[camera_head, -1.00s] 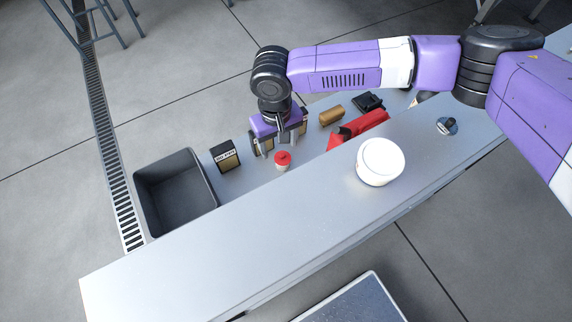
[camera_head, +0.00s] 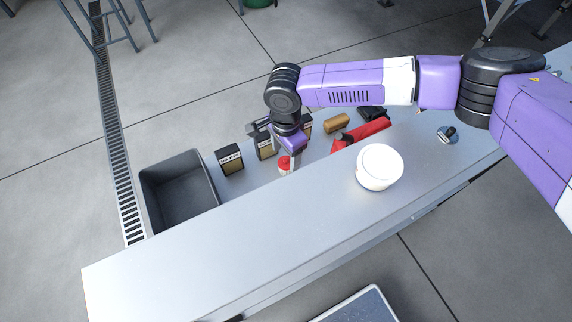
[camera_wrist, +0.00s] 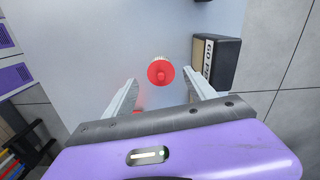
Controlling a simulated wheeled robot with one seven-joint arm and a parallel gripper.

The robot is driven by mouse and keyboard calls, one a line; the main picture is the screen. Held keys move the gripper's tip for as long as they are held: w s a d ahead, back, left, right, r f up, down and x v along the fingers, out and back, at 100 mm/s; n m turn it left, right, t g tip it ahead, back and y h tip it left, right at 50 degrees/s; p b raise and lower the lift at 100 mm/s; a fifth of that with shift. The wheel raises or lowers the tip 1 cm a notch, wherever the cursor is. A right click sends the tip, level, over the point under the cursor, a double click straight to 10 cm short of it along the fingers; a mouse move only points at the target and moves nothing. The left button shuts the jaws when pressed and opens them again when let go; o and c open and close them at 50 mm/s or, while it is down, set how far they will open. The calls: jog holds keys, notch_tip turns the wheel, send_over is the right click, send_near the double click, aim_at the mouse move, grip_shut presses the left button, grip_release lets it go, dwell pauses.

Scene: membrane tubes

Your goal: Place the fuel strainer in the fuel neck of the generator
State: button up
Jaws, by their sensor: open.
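A small red-topped piece with a pale lower part (camera_head: 284,163) stands on the bench. It may be the fuel strainer, but I cannot be sure. In the wrist view its round red top (camera_wrist: 160,71) shows a pale rim and lies between the fingertips. My gripper (camera_wrist: 159,78) is open and empty, with a finger to each side of the piece and no clear contact. In the head view my gripper (camera_head: 289,150) points down over the piece and hides part of it. I cannot make out a generator or fuel neck for certain; a long red object (camera_head: 362,132) lies to the right.
Several black labelled boxes (camera_head: 229,160) stand left of and behind my gripper; one (camera_wrist: 216,62) is close to the right finger. A grey bin (camera_head: 150,195) is at left. A white round object (camera_head: 380,165) and small dark-knobbed item (camera_head: 447,134) are right.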

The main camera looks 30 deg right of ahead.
aim_at(286, 159)
jog(key=shift+w+d+f+p, duration=0.1)
jog(key=shift+f+p, duration=0.2)
jog(key=shift+f, duration=1.05)
jog(key=shift+d+f+p, duration=0.1)
jog(key=shift+f+p, duration=0.2)
jog(key=shift+f, duration=1.05)
grip_shut()
notch_tip(286, 159, up, 20)
jog(key=b, duration=0.2)
